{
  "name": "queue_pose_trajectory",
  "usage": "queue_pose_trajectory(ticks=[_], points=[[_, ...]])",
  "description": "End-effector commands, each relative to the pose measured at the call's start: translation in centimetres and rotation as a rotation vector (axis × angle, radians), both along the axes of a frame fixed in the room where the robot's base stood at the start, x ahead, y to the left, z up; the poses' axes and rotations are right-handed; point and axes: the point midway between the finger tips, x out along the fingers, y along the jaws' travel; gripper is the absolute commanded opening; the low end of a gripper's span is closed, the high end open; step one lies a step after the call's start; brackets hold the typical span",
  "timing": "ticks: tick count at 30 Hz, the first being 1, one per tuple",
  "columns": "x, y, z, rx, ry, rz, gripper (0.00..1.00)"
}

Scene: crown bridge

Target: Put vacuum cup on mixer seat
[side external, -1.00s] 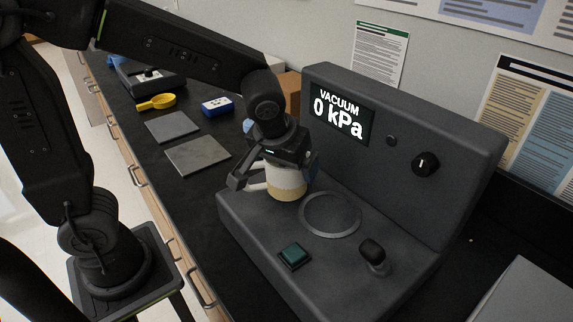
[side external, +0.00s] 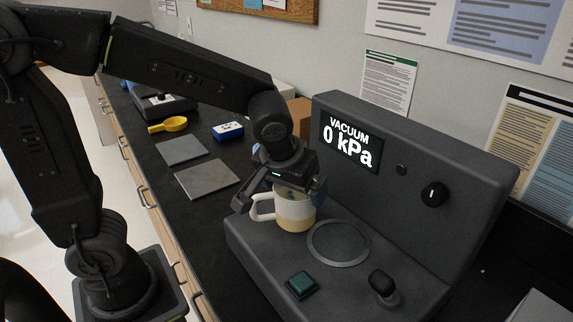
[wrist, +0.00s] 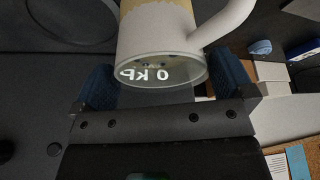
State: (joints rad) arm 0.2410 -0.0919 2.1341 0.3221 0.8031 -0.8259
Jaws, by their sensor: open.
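The vacuum cup (side external: 293,212) is a cream and tan mug with a side handle and a clear, shiny top. It stands upright on the mixer's base, beside the ring-shaped seat (side external: 338,243), on the ring's far left side. The seat is bare. My gripper (side external: 281,194) is open just above the cup, with its fingers on either side of the rim.
The mixer's upright panel (side external: 440,160) reads VACUUM 0 kPa and stands close behind the cup. A green button (side external: 301,284) and a black lever (side external: 382,284) are at the base's front. Grey plates (side external: 207,178), a yellow scoop (side external: 168,125) and a blue-white box (side external: 228,131) lie farther left.

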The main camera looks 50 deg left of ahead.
Motion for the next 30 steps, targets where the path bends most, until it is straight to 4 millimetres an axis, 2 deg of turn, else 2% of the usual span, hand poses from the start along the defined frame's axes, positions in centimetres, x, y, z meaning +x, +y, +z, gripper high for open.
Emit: queue_pose_trajectory(ticks=[3,9,15,20,25,30], points=[[-0.9,-0.5,2.6,-0.002,-0.007,-0.004,1.0],[-2.4,-1.1,6.3,-0.002,-0.004,-0.004,1.0],[-3.2,-1.4,8.4,-0.001,-0.002,-0.003,1.0],[-4.6,-0.4,8.8,-0.006,-0.001,-0.038,1.0],[-8.5,2.2,7.4,-0.015,-0.024,-0.186,1.0],[-11.6,3.6,5.4,0.0,-0.072,-0.324,1.0]])
